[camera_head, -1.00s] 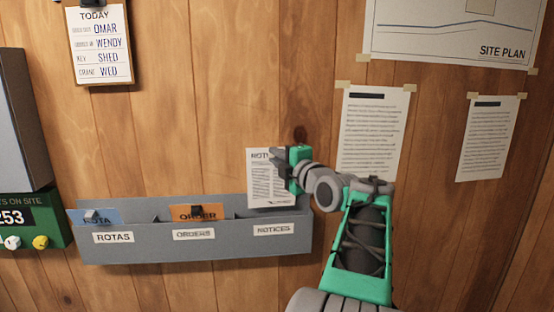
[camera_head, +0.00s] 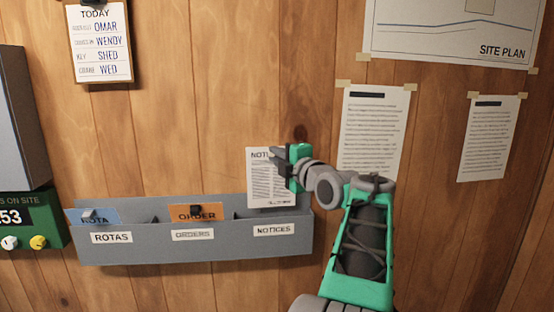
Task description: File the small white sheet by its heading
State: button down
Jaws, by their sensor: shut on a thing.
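The small white sheet (camera_head: 263,182) is upright, with a heading that starts "NOTI"; the rest is hidden by my gripper. My gripper (camera_head: 283,165) is shut on the sheet's right side. The sheet's lower edge is at the right compartment of the grey wall rack (camera_head: 140,247), above the label "NOTICES" (camera_head: 274,229).
A blue card (camera_head: 98,218) stands in the left compartment and an orange card (camera_head: 197,212) in the middle one. Taped papers (camera_head: 372,135) hang right of my gripper. A clipboard (camera_head: 100,45) hangs upper left. A green box (camera_head: 35,218) is at the left edge.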

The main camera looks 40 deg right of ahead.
aim_at(270, 192)
dwell(0.4)
jog(key=shift+f+b, duration=1.5)
jog(key=shift+b, duration=0.95)
jog(key=shift+f+b, duration=1.55)
jog(key=shift+b, duration=0.7)
jog(key=shift+f+b, duration=1.55)
jog(key=shift+b, duration=0.6)
notch_tip(270, 192, down, 3)
jog(key=b, duration=0.4)
jog(key=shift+f, duration=0.1)
